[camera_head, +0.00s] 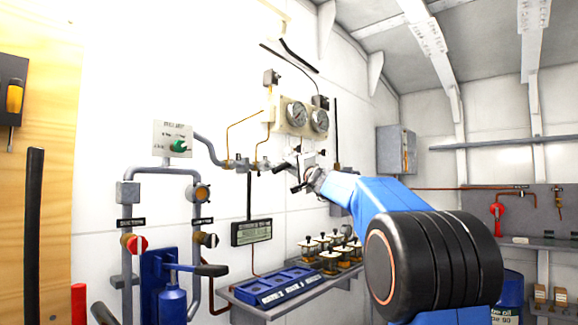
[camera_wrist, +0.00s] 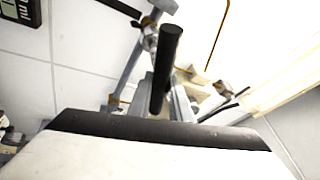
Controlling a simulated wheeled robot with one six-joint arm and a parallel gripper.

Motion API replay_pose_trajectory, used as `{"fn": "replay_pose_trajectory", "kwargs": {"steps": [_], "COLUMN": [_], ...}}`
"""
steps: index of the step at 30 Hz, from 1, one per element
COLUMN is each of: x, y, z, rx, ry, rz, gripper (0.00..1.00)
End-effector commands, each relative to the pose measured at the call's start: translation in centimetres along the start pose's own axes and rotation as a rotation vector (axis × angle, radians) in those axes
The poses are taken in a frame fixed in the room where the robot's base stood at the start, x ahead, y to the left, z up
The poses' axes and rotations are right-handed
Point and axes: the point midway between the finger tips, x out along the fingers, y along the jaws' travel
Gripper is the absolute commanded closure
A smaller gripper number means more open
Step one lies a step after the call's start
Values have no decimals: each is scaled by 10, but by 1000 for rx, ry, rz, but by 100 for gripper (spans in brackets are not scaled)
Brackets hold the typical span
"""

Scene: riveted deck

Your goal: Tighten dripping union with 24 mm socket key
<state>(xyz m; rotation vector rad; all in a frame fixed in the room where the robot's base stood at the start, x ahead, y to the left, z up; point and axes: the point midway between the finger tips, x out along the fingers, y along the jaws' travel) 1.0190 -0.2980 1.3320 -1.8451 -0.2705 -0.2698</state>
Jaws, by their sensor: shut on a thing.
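My gripper (camera_head: 305,173) is raised at the wall pipework below the two gauges and is shut on a dark-handled key. The key's black bar handle (camera_wrist: 165,68) sticks up towards the camera in the wrist view, with grey jaw parts around its lower end. The key's socket end is hidden, so I cannot tell its size or whether it sits on a fitting. A grey pipe with brass-coloured unions (camera_head: 241,163) runs along the wall just left of my gripper. I see no drip, and which union leaks cannot be told.
A gauge panel (camera_head: 289,128) is just above my gripper, with thin copper lines beside it. Below, a shelf holds a blue tray (camera_head: 275,286) and several brass-and-glass fittings (camera_head: 331,262). A blue hand pump (camera_head: 172,300) and valved pipes stand at left.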

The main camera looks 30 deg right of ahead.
Motion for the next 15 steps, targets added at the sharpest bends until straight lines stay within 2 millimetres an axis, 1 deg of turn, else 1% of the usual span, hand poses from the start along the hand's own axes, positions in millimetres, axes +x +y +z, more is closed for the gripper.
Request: {"fn": "replay_pose_trajectory", "kwargs": {"steps": [15], "x": [6], "y": [0], "z": [2], "rx": [0], "ry": [0], "rz": [-1], "gripper": [100]}}
